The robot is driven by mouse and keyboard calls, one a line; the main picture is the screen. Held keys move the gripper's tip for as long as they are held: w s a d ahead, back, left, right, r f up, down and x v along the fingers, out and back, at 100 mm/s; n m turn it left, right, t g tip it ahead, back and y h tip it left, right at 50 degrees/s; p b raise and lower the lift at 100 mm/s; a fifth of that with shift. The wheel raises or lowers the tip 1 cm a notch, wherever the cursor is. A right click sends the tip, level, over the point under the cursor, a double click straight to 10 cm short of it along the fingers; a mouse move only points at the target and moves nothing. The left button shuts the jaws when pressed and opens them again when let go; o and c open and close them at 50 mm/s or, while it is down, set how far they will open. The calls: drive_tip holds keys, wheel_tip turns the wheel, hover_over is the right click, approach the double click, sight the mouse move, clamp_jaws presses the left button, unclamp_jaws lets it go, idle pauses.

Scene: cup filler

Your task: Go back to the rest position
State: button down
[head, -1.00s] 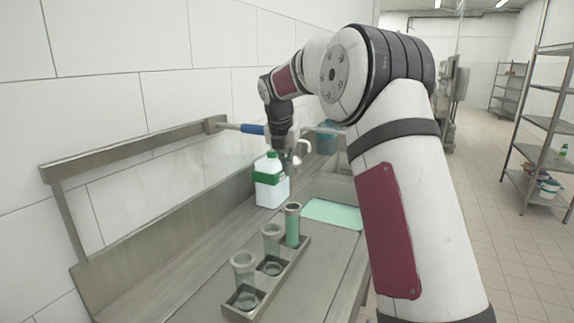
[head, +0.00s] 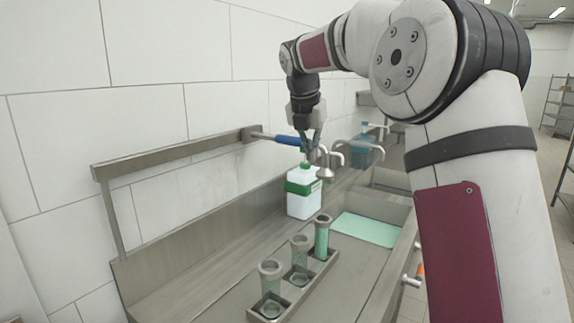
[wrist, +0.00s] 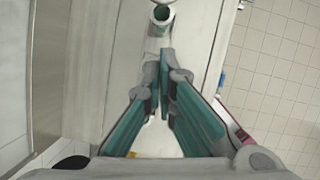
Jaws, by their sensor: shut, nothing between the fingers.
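My gripper (head: 314,150) hangs from my bent arm with its fingers pointing down, above and close to the cap of a white bottle with a green label (head: 303,199). In the wrist view the gripper (wrist: 166,58) shows its teal-sided fingers together at the tips, with nothing between them. Three clear cups stand in a metal rack (head: 325,268) on the counter. The far cup (head: 322,238) looks filled with green. The middle cup (head: 300,256) and near cup (head: 270,277) look clear. A cup with green inside shows at the top of the wrist view (wrist: 162,16).
A sink basin with a pale green board (head: 366,229) lies right of the cups. A tap (head: 326,171) and a blue bottle (head: 366,152) stand farther back. A metal rail with a blue handle (head: 287,140) runs along the tiled wall. The counter left of the rack is clear.

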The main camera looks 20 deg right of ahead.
drive_tip(key=s+a+r+m+t, duration=0.1)
drive_tip(key=s+a+m, duration=0.3)
drive_tip(key=s+m, duration=0.45)
drive_tip(key=s+a+r+m, duration=0.1)
drive_tip(key=s+a+m, duration=0.3)
drive_tip(key=s, duration=0.8)
drive_tip(key=s+a+f+m+y, duration=0.1)
drive_tip(key=s+f+m, duration=0.4)
drive_tip(key=s+m, duration=0.2)
drive_tip(key=s+a+f+m+t+y, duration=0.1)
drive_tip(key=s+f+m+y, duration=0.1)
drive_tip(key=s+f+m, duration=0.3)
drive_tip(key=s+m, duration=0.3)
drive_tip(key=s, duration=0.3)
drive_tip(key=shift+a, duration=0.4)
